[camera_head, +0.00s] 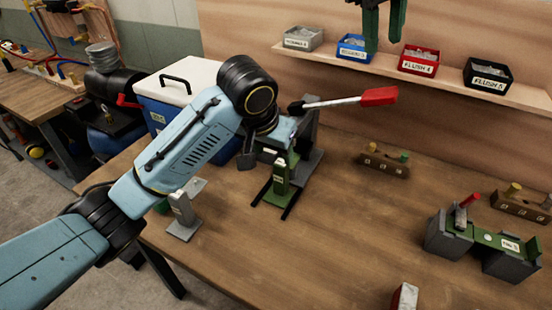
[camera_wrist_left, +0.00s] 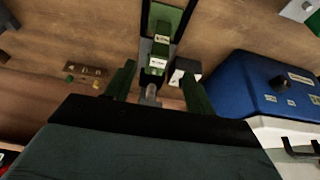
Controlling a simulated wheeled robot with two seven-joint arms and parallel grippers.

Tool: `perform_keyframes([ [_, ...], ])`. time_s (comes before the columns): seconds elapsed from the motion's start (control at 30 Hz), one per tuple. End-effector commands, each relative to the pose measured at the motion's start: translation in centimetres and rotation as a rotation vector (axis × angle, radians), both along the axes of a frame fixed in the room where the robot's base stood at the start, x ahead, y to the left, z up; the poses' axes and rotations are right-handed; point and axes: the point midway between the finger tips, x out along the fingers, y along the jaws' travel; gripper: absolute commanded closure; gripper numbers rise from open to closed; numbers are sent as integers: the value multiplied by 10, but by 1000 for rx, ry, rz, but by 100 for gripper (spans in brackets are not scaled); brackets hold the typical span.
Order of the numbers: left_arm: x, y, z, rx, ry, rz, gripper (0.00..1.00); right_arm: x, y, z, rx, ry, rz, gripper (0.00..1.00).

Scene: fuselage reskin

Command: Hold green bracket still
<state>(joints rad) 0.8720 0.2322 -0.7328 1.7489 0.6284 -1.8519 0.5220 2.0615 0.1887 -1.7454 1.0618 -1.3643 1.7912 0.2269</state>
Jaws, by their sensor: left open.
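The green bracket (camera_head: 279,178) stands upright on the bench on a green base with dark rails, with a small pale label on it. In the left wrist view the bracket (camera_wrist_left: 157,62) shows between and beyond the fingertips of my left gripper (camera_wrist_left: 158,72). The fingers are apart, and I see no contact with the bracket. In the head view my left wrist is just above the bracket and hides part of the area behind it. My right gripper (camera_head: 384,22) hangs at the top edge in front of the shelf, its dark green fingers apart and empty.
A clamp with a red handle (camera_head: 378,96) rises behind the bracket. A blue cooler (camera_head: 178,110) stands to the left. Labelled bins, including a red one (camera_head: 418,60), sit on the shelf (camera_head: 450,90). A grey and green fixture (camera_head: 485,240) is at right. The bench's middle front is clear.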

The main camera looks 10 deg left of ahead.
Motion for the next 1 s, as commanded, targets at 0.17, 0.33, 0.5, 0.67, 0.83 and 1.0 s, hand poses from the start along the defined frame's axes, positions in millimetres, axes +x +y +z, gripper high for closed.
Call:
perform_keyframes([
  [0.17, 9, -3, -25, 1, 5, 2, 45, 0, 0, 0, 0, 0, 0, 64],
  [0.33, 21, -8, -56, 1, 4, 2, 45, 0, 0, 0, 0, 0, 0, 64],
  [0.5, 33, -12, -85, -1, 2, 1, 45, 0, 0, 0, 0, 0, 0, 64],
  [0.67, 41, -15, -106, -1, 1, 1, 45, 0, 0, 0, 0, 0, 0, 64],
  [0.83, 45, -17, -117, 0, -1, -1, 45, 0, 0, 0, 0, 0, 0, 64],
  [1.0, 46, -17, -119, 0, -2, -1, 45, 0, 0, 0, 0, 0, 0, 64],
])
